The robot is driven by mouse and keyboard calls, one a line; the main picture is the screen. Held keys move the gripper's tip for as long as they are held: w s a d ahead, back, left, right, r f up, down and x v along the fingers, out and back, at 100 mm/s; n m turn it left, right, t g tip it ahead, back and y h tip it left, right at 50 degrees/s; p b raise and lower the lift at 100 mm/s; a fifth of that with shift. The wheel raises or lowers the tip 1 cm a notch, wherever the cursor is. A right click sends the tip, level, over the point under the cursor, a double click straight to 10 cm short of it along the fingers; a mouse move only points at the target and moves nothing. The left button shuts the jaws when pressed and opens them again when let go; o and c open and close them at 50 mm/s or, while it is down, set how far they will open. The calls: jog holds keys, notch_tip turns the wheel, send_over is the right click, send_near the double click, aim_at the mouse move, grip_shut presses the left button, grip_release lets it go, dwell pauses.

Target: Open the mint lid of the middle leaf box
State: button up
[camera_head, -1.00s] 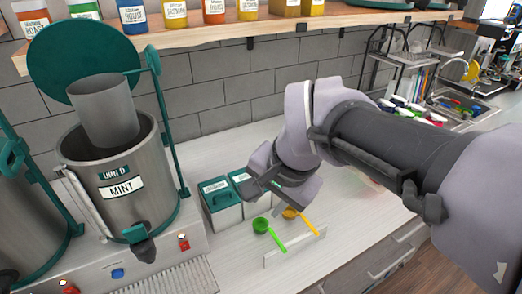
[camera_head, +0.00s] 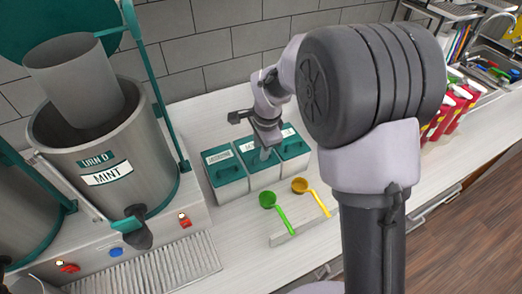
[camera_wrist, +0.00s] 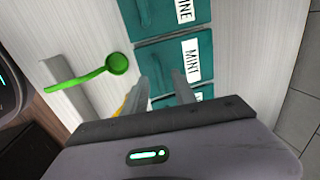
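Three leaf boxes with teal lids stand in a row on the counter. The middle box's lid, labelled MINT in the wrist view (camera_wrist: 160,68), is closed; it also shows in the head view (camera_head: 249,160), partly covered by my gripper. The left box (camera_head: 226,174) and right box (camera_head: 294,148) are also closed. My gripper (camera_head: 264,154) points down over the middle box. In the wrist view its two fingers (camera_wrist: 166,72) are apart with a narrow gap, at the lid's lower edge. Nothing shows between them. I cannot tell whether they touch the lid.
A green scoop (camera_head: 268,200) and a yellow scoop (camera_head: 301,187) rest on a holder in front of the boxes. A steel MINT urn (camera_head: 104,150) stands left. Red containers (camera_head: 452,105) stand at the right. A tiled wall (camera_head: 250,40) is behind; the counter right of the scoops is partly hidden.

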jog(key=shift+w+f, duration=0.15)
jog(key=shift+f, duration=0.55)
grip_shut()
dwell(1.0)
